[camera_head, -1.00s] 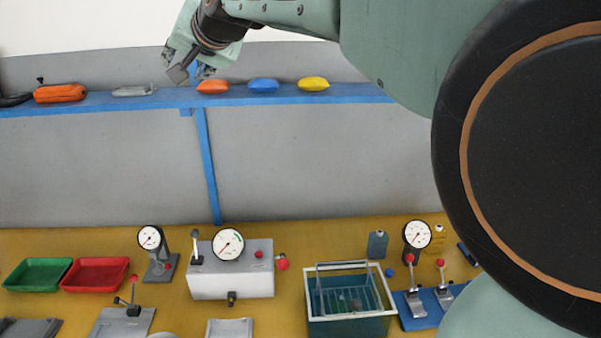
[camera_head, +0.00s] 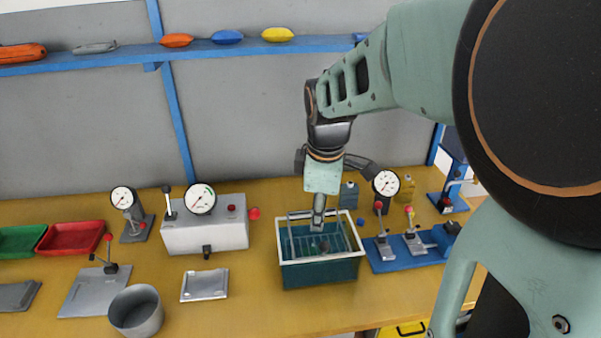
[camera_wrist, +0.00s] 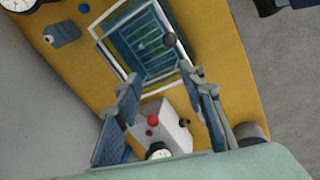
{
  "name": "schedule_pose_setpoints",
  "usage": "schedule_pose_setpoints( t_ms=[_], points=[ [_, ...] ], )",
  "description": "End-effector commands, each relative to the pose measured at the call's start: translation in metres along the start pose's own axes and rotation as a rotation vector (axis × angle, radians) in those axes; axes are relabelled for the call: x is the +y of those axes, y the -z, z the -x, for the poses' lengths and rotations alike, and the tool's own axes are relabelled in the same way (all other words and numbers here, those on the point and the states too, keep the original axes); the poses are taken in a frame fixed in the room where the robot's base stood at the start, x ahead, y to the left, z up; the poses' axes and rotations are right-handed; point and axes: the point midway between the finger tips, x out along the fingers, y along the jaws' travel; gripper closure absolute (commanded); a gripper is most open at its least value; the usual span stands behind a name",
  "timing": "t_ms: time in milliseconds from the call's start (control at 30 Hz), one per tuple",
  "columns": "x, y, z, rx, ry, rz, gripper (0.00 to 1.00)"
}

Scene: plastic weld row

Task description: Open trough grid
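The trough (camera_head: 320,273) is a dark teal box with a pale rim, standing on the yellow bench right of the middle. Its barred grid (camera_head: 339,243) lies across the top, with a raised handle bar at the back; it also shows in the wrist view (camera_wrist: 145,45). My gripper (camera_head: 318,222) hangs above the trough in the head view, pointing down. In the wrist view its fingers (camera_wrist: 158,92) are spread wide with nothing between them. I cannot tell from these views whether a fingertip touches the handle.
A grey box with a gauge (camera_head: 205,235) stands left of the trough. Blue-based toggle clamps (camera_head: 400,250) and a gauge (camera_head: 386,184) stand close on the right. A grey cup (camera_head: 136,311) is at the front left. Bench in front of the trough is clear.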

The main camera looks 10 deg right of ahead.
Motion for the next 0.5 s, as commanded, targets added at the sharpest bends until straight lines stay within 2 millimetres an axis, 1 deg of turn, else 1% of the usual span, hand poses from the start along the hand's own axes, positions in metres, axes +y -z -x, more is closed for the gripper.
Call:
schedule_pose_setpoints(
  t_ms=[33,100,267,367,500],
  points=[
    [-0.007,-0.008,-0.006,-0.015,0.02,0.034,0.63],
    [-0.014,-0.014,-0.01,-0.027,0.04,0.071,0.63],
    [-0.019,-0.018,-0.024,-0.035,0.053,0.097,0.63],
    [-0.021,-0.019,-0.041,-0.036,0.055,0.096,0.63],
    [-0.022,-0.02,-0.069,-0.036,0.054,0.096,0.63]
  ],
)
